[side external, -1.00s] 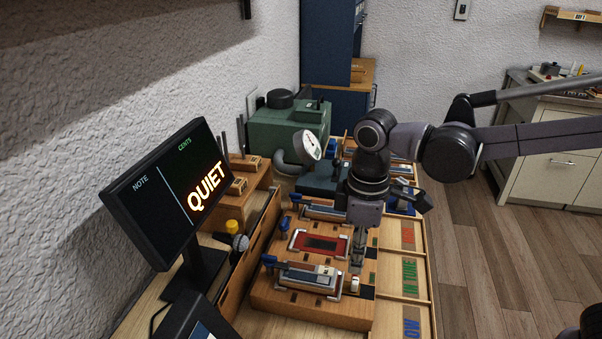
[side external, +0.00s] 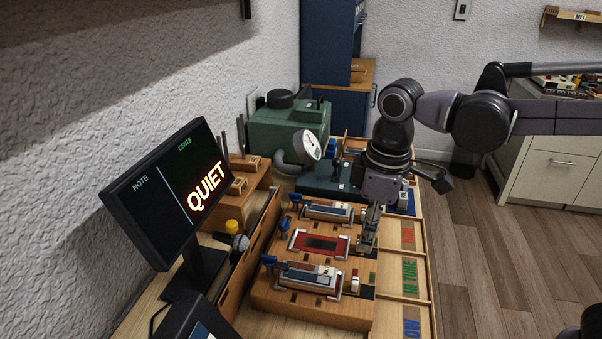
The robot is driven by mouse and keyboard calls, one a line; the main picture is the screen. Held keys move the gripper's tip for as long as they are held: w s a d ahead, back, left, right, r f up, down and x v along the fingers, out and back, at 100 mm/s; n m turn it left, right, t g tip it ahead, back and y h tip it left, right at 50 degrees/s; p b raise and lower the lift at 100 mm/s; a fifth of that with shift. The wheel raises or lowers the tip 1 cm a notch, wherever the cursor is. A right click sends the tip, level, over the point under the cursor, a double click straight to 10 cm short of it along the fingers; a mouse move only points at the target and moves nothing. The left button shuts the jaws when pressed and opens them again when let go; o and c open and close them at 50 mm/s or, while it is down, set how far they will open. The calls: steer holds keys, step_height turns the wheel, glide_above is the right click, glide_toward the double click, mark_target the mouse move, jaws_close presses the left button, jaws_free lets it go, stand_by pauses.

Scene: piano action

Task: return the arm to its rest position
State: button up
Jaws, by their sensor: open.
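My gripper (side external: 367,240) points down at the right part of the wooden piano-action block (side external: 335,315), beside the red-framed recess (side external: 320,244). It is open, and I see nothing held in it. My arm comes in from the right edge and bends down over the bench. Whether the fingertips touch the block or hover above it, I cannot tell.
A monitor (side external: 165,195) reading QUIET stands at left. A green machine (side external: 290,128) and a round dial (side external: 311,145) are behind the block. Labelled wooden trays (side external: 411,270) lie along its right side. A cabinet (side external: 560,175) stands at right, with open floor between.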

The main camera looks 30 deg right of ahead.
steer(key=s+d+f+m+t, duration=0.2)
steer(key=d+m+t, duration=0.1)
steer(key=d, duration=0.3)
steer(key=s+d+f+m+t, duration=0.1)
steer(key=s+d+m+t, duration=0.1)
steer(key=d+m, duration=0.3)
steer(key=d+t, duration=0.1)
steer(key=d, duration=0.1)
steer(key=shift+d+f, duration=0.3)
steer(key=shift+f, duration=0.1)
steer(key=shift+c, duration=0.4)
